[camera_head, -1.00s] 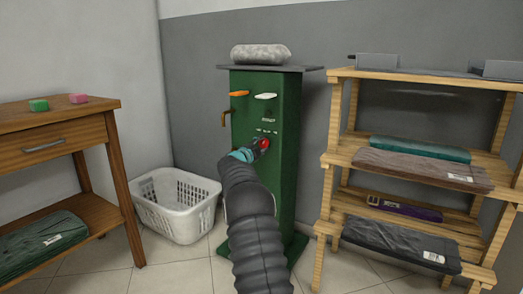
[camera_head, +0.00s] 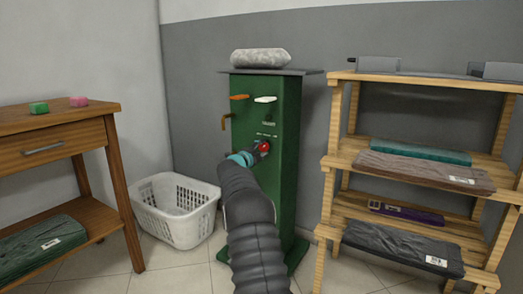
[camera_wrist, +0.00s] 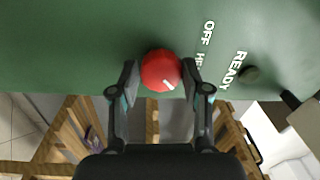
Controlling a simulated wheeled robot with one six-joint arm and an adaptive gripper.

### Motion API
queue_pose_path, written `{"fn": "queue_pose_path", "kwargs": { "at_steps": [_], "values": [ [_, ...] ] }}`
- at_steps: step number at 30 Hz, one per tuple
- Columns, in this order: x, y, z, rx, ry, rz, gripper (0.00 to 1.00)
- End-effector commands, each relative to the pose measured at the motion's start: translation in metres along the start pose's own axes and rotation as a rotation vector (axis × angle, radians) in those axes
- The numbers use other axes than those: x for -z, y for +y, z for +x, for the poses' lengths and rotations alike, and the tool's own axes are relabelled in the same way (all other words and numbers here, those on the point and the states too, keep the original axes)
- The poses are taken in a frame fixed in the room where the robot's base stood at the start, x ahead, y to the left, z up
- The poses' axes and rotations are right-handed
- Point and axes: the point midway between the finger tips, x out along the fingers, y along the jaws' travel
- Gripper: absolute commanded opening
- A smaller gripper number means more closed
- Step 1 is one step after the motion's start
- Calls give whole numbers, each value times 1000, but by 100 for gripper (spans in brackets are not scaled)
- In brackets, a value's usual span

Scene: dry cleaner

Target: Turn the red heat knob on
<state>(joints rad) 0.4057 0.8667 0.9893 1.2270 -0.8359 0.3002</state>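The red heat knob (camera_head: 264,147) is on the front of the green cabinet (camera_head: 285,185). In the wrist view the knob (camera_wrist: 161,70) sits between the two fingertips of my gripper (camera_wrist: 161,77), which close in on it from both sides, seemingly touching. A short white mark on the knob points to the lower right of that view. White "OFF" lettering (camera_wrist: 208,32) and "READY" lettering (camera_wrist: 236,65) show beside it; another label is partly hidden by the right finger. A dark round lamp (camera_wrist: 250,74) is by "READY". In the head view my gripper (camera_head: 257,150) is at the knob.
An orange handle (camera_head: 239,97), a white handle (camera_head: 265,99) and a brass spout (camera_head: 226,122) stick out above the knob. A white basket (camera_head: 178,226) stands left of the cabinet, a wooden shelf (camera_head: 337,160) right, and a wooden table (camera_head: 70,130) far left.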

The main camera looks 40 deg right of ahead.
Motion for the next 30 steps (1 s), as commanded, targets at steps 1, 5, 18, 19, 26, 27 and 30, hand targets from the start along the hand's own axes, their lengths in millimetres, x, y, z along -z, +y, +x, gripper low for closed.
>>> {"fn": "queue_pose_path", "kwargs": {
  "at_steps": [1, 5, 18, 19, 26, 27, 30],
  "values": [
    [0, 1, 0, 0, 0, -1, 65],
    [0, 0, 0, 0, 0, -1, 68],
    [-1, -1, -19, 0, -2, -2, 68],
    [-1, -1, -23, 0, -2, -2, 68],
    [0, -1, -63, 0, -3, -3, 68],
    [-1, -1, -72, 0, -3, -2, 68],
    [0, -1, -89, 0, -2, -2, 68]
  ]
}}
